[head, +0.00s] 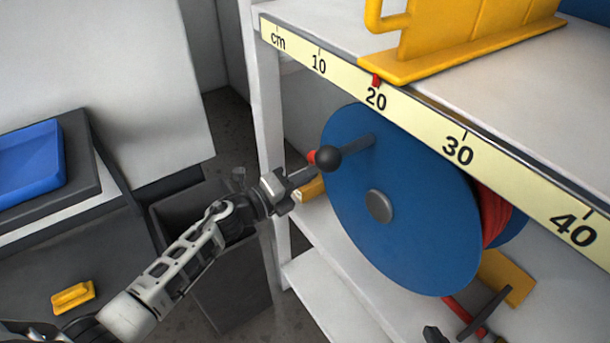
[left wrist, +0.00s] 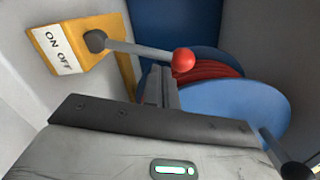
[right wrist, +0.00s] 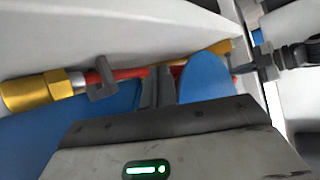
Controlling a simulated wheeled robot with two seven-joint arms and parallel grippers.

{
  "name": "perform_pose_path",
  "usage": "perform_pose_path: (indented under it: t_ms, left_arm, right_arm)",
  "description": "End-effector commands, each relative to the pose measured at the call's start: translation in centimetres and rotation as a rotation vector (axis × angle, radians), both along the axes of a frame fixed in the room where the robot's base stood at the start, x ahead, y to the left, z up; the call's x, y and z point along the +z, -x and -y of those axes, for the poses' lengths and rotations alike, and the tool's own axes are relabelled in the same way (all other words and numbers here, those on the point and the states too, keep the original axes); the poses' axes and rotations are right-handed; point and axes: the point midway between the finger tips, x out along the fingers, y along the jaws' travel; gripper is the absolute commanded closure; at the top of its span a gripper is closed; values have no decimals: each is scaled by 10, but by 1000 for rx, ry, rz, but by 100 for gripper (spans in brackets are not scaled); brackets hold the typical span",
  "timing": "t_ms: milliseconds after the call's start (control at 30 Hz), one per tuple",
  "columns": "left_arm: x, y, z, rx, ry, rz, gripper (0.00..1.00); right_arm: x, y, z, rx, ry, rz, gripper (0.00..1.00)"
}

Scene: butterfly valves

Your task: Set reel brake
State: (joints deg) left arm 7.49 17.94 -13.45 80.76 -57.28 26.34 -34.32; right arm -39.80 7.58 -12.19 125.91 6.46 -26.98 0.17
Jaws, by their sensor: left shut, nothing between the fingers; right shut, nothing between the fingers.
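The hose reel has a blue disc (head: 400,230) with red hose behind it. In the left wrist view, the brake is a grey lever (left wrist: 140,48) with a red ball (left wrist: 183,61), pivoted on a yellow block (left wrist: 88,60) marked ON and OFF. The lever points right, towards the reel. In the head view, the black crank knob (head: 328,158) partly hides the red ball. My left gripper (head: 298,182) is shut and empty; its fingertips (left wrist: 160,84) appear just below the lever, contact unclear. My right gripper (right wrist: 160,84) is shut and empty, near the reel.
A white shelf with a centimetre scale (head: 458,150) runs above the reel. A yellow bracket (head: 440,45) stands on it. In the right wrist view, a brass fitting (right wrist: 38,92) joins a red pipe with a grey handle (right wrist: 102,80). A grey bin (head: 230,285) stands below my left arm.

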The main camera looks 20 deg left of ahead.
Motion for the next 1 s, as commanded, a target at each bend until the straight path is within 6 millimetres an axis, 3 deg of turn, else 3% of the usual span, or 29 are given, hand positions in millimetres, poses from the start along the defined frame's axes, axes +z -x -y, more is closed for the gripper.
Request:
perform_pose_path:
  t_ms: [567,1000]
  left_arm:
    - [7,-5,-7,2,84,-65,100]
    - [16,-19,-24,1,308,-241,100]
  right_arm:
    - [4,2,1,1,11,-11,100]
    - [13,2,4,5,43,-21,100]
